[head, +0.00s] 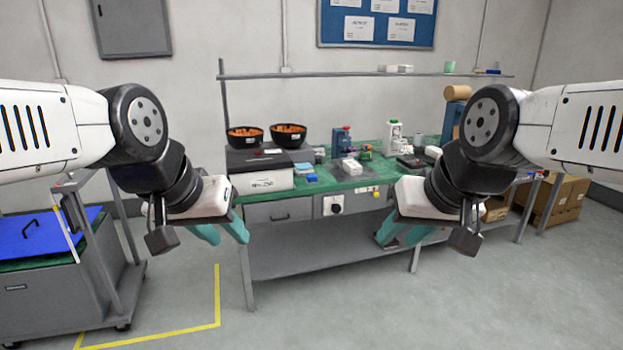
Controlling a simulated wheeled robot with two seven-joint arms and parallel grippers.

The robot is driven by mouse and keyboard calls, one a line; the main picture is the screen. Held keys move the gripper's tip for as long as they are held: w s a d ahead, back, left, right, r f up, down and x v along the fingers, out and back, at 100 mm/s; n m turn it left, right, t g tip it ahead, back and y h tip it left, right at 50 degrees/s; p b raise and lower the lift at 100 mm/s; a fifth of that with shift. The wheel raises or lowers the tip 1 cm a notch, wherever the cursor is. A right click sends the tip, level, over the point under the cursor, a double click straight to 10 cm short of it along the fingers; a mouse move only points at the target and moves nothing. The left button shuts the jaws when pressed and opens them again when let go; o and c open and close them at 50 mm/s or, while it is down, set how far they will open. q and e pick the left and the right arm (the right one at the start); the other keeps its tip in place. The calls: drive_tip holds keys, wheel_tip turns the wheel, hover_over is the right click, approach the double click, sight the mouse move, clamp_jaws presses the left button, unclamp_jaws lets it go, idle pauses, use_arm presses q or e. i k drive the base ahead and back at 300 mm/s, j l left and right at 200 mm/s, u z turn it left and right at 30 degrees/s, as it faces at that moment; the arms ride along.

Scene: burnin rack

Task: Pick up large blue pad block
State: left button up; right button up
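Small blue blocks (303,168) lie on the green-topped workbench (345,183), just right of a white and black box. I cannot tell for sure which of them is the large blue pad block. My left gripper (231,238) hangs in front of the bench's left end, its teal fingers apart and empty. My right gripper (396,238) hangs in front of the bench's right part, its teal fingers also apart and empty. Both grippers are well away from the blue blocks.
The white and black box (265,181) and two black bowls of orange parts (288,135) stand at the bench's left. A blue device (341,141) stands at the back. A blue-topped cart (42,285) is at left, cardboard boxes (560,198) at right. The floor in front is clear.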

sight(310, 179)
drive_tip(key=i+l, duration=0.15)
drive_tip(key=i, duration=0.35)
drive_tip(key=i+l, duration=0.2)
drive_tip(key=i, duration=0.3)
drive_tip(key=i+l, duration=0.15)
drive_tip(key=i, duration=0.35)
drive_tip(key=i+l, duration=0.2)
drive_tip(key=i, duration=0.35)
drive_tip(key=i+l, duration=0.15)
drive_tip(key=i, duration=0.35)
